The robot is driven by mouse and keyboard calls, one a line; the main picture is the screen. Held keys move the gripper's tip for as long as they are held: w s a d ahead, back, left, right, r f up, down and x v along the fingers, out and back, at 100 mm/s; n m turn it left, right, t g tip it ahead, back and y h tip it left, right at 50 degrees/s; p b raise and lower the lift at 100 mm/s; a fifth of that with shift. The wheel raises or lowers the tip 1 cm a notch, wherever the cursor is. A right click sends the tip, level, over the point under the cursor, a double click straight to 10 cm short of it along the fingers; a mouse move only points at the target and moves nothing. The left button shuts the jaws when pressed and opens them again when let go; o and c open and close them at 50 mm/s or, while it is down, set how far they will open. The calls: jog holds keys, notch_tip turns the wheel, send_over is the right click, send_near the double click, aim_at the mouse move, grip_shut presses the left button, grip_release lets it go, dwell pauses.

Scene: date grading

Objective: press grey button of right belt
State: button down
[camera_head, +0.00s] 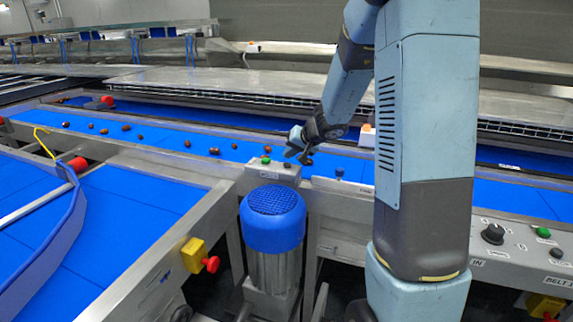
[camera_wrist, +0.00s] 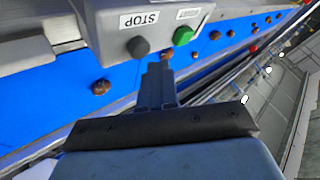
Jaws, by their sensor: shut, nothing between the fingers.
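A grey control box (camera_head: 272,173) stands at the near edge of the blue belt, left of my gripper (camera_head: 302,155). In the wrist view the box (camera_wrist: 118,18) carries a grey button (camera_wrist: 138,46) by a STOP label and a green button (camera_wrist: 182,37). My gripper (camera_wrist: 160,66) is shut and empty, its tips close below these buttons in the picture; I cannot tell whether they touch anything. In the head view a larger panel (camera_head: 515,250) at the far right bears a "BELT" label, a black knob (camera_head: 493,233), a green button (camera_head: 542,233) and a dark grey button (camera_head: 557,253).
Several brown dates (camera_head: 187,144) lie on the long blue belt (camera_head: 165,138). A blue-capped motor (camera_head: 272,218) stands below the control box. A yellow box with a red knob (camera_head: 194,255) is on the left frame. A blue curved guide (camera_head: 60,235) crosses the left belt.

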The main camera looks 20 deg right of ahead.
aim_at(290, 164)
jog(key=shift+r, duration=0.1)
jog(key=shift+r, duration=2.35)
jog(key=shift+r, duration=0.1)
jog(key=s+a+r+n+g, duration=0.1)
jog(key=s+a+r, duration=0.25)
jog(key=s, duration=0.45)
jog(key=s+a+r+n+g, duration=0.1)
jog(key=s+a+r+n, duration=0.1)
jog(key=s+r, duration=0.5)
jog(key=s+d+h, duration=0.2)
jog(key=s, duration=0.8)
jog(key=s+d+h, duration=0.2)
jog(key=s, duration=0.9)
jog(key=shift+d+h, duration=0.3)
